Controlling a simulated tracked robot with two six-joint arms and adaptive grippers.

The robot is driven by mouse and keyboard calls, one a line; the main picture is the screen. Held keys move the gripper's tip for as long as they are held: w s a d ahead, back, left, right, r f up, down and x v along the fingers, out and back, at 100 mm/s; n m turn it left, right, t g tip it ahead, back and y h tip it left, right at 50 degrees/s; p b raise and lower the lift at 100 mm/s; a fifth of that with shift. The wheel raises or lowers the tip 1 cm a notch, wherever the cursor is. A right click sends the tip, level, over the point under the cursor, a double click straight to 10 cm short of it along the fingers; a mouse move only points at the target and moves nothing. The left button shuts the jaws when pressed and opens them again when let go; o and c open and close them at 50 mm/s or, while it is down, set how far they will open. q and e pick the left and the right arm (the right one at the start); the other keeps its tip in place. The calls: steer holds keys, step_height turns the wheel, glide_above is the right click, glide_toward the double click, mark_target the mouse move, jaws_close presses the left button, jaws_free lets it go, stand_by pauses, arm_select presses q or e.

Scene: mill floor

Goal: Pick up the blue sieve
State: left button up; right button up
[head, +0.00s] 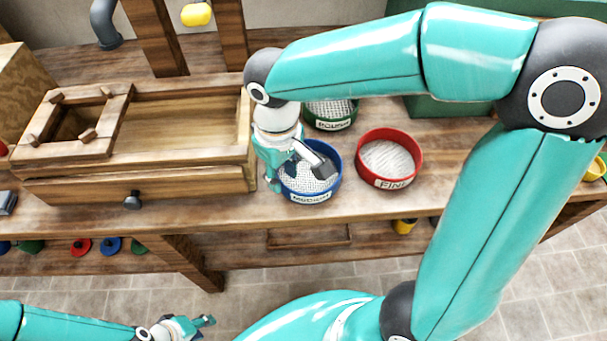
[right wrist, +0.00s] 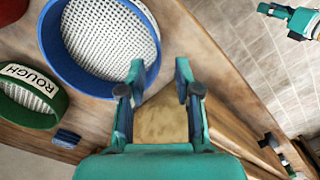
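The blue sieve (head: 312,198), labelled MEDIUM, stands on the wooden bench right of the wooden box. Its round white mesh also shows in the right wrist view (right wrist: 108,38). My right gripper (head: 298,178) is open over the sieve in the head view, hiding part of its left side. In the right wrist view the open fingers (right wrist: 158,75) are at the sieve's blue rim, with the left finger overlapping it; I cannot tell whether they touch. My left gripper (head: 203,326) is low in front of the bench, empty and apparently open.
A red sieve (head: 390,160), labelled FINE, stands close right of the blue one. A green sieve (head: 331,117), labelled ROUGH, stands just behind it. The wooden box (head: 160,172) with a drawer is close on the left. Bare bench lies in front of the sieves.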

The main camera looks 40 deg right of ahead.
mark_target(287, 195)
steer(key=f, duration=0.5)
steer(key=shift+s+d+f+b, duration=0.1)
steer(key=shift+s+d+b, duration=0.1)
steer(key=shift+b, duration=0.15)
jaws_close()
